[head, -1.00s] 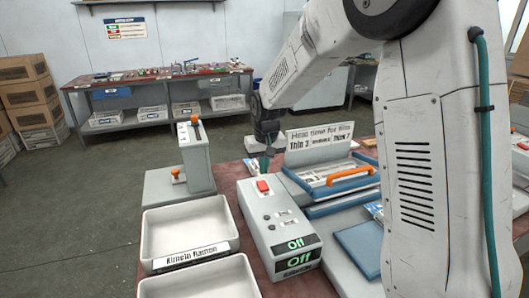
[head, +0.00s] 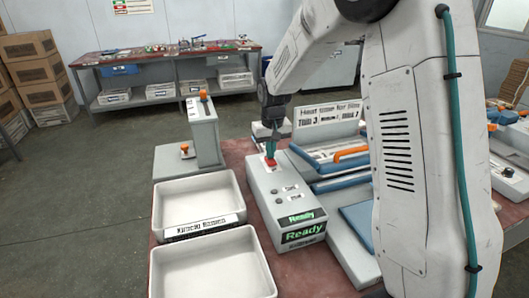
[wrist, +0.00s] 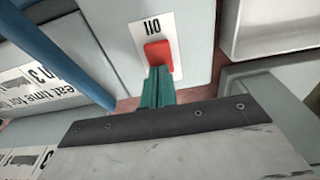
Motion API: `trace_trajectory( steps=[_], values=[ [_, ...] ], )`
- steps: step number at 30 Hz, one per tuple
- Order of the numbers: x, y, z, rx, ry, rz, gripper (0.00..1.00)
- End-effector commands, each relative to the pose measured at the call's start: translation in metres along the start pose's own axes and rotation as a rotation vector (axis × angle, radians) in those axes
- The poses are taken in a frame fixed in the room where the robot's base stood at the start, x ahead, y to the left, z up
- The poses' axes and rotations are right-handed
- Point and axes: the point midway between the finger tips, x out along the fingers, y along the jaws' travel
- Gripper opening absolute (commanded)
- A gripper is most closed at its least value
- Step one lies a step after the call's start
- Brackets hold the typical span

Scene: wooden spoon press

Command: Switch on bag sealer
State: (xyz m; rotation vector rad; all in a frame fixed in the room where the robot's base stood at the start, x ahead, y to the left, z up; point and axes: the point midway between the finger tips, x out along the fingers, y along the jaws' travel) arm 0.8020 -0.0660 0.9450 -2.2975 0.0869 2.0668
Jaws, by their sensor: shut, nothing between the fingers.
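The control box (head: 285,205) is a grey unit on the red-brown table, and its displays (head: 303,232) read "Ready" in green. Its red switch (wrist: 158,55) sits on a white label plate at the far end of the box. My gripper (head: 270,158) is shut and empty, with its green fingertips at the red switch. In the wrist view the green fingers (wrist: 157,84) meet the near edge of the red switch and hide part of it. The bag sealer (head: 335,150), with an orange handle (head: 350,154) and blue bars, stands right of the box.
Two white trays (head: 196,203) lie left of the box. A grey upright unit with an orange-topped lever (head: 204,95) stands behind them. A blue pad (head: 358,226) lies right of the box.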

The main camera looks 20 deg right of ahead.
Motion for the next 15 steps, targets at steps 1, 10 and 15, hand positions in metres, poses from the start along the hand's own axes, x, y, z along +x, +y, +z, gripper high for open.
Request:
trace_trajectory(
  steps=[1, 10, 15],
  values=[
    [0.003, 0.001, 0.003, 0.0, -0.008, 0.001, 0.0],
    [0.003, 0.001, 0.01, 0.0, -0.012, 0.002, 0.0],
    [0.001, 0.001, 0.018, 0.0, -0.013, 0.001, 0.0]
  ],
)
